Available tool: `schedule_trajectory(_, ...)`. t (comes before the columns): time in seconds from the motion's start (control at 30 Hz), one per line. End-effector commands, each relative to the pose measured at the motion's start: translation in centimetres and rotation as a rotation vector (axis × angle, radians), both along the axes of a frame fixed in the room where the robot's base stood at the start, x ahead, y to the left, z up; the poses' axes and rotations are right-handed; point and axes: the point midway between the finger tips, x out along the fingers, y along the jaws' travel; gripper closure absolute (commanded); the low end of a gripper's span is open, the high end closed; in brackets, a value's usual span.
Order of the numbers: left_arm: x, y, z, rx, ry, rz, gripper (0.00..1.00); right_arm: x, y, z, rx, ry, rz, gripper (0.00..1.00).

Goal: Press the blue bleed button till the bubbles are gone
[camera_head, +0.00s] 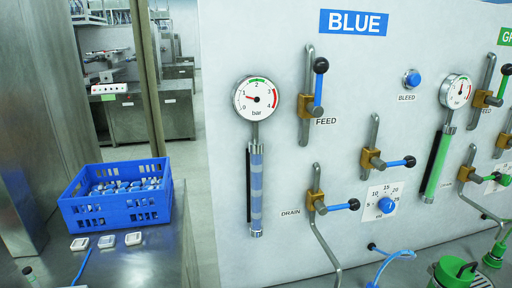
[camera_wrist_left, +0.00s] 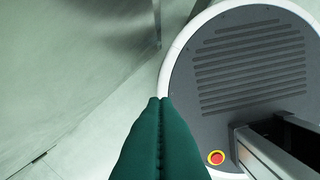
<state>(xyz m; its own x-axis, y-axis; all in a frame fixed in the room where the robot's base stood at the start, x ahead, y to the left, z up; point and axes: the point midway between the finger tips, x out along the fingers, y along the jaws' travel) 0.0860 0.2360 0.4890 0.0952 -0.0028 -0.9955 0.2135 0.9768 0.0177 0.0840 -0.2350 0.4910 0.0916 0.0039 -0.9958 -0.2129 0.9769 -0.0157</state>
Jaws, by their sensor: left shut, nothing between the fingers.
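The blue bleed button (camera_head: 412,79) sits in a metal ring on the white panel above the word BLEED, right of the BLUE sign. The BLUE sight tube (camera_head: 256,190) stands upright on the left of the panel; alternating darker and paler blue bands show in it. The round gauge (camera_head: 257,98) above it has its needle left of the green arc. My left gripper (camera_wrist_left: 160,100) shows only in its wrist view, its dark green fingers together and empty above the floor, away from the panel. My right gripper is in neither view.
The FEED lever (camera_head: 319,85) stands upright; the DRAIN lever (camera_head: 340,207) and a middle lever (camera_head: 393,163) stick out to the right. A blue dial (camera_head: 387,205) sits below. A blue crate (camera_head: 118,208) stands on the left bench. A green tube (camera_head: 437,165) is further right.

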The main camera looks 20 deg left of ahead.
Motion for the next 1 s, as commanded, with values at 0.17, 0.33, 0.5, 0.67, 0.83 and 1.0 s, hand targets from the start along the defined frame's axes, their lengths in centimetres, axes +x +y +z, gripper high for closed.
schedule_trajectory(0.17,-0.08,-0.04,-0.02,-0.001,0.002,0.000,1.00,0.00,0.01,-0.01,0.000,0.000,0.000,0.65)
schedule_trajectory(0.33,-0.10,-0.06,-0.02,-0.001,0.002,0.001,1.00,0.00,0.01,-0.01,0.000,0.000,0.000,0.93)
schedule_trajectory(0.5,-0.11,-0.07,-0.02,-0.001,0.002,0.001,1.00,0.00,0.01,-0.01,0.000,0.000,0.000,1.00)
schedule_trajectory(0.67,-0.08,-0.09,-0.02,-0.002,0.001,0.001,1.00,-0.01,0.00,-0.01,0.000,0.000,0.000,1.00)
schedule_trajectory(0.83,-0.08,-0.09,-0.01,-0.002,0.001,0.001,1.00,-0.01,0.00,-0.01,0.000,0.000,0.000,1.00)
schedule_trajectory(1.0,-0.09,-0.10,-0.01,-0.002,0.002,0.001,1.00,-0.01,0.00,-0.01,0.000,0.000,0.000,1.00)
